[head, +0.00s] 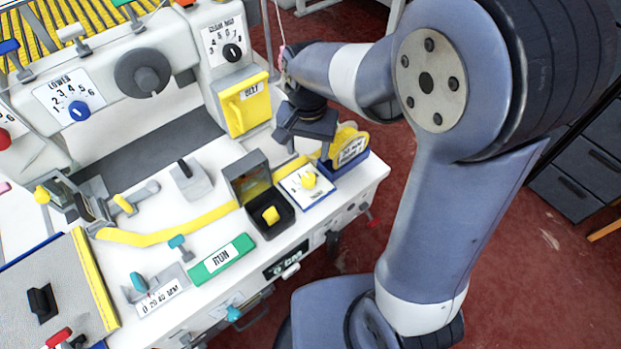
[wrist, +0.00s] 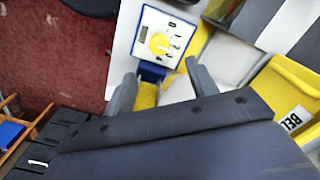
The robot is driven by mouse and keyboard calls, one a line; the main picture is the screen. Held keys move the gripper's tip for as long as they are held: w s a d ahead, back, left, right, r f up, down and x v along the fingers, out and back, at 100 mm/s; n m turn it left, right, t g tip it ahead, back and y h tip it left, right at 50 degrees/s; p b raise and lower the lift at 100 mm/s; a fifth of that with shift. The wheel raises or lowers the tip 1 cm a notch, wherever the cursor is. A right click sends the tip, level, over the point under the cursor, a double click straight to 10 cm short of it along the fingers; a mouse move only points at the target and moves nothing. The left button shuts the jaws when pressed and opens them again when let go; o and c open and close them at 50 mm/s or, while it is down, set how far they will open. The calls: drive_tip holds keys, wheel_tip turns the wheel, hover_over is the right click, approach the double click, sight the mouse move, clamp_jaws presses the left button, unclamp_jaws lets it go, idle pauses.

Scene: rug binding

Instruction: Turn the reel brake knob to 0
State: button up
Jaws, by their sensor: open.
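The likely reel brake knob is a round yellow knob (head: 309,180) on a white, blue-edged plate (head: 296,190) near the right end of the white machine bed. In the wrist view the knob (wrist: 160,44) stands just beyond my fingertips, with small dial marks to its right. I cannot tell which mark it points at. My gripper (head: 303,142) is open and empty, above and behind the plate, close to the yellow reel. In the wrist view my gripper (wrist: 161,68) has its two fingers spread, apart from the knob.
A yellow reel (head: 349,146) in a blue holder stands right of the plate. An open black box (head: 277,229) with a yellow piece inside is left of it. A yellow BELT cover (head: 243,104) rises behind. A green RUN bar (head: 222,258) lies in front.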

sight(308, 178)
wheel_tip(308, 178, down, 11)
drive_tip(key=shift+r, duration=0.1)
idle(0.4)
drive_tip(key=shift+c, duration=0.4)
drive_tip(key=c, duration=0.9)
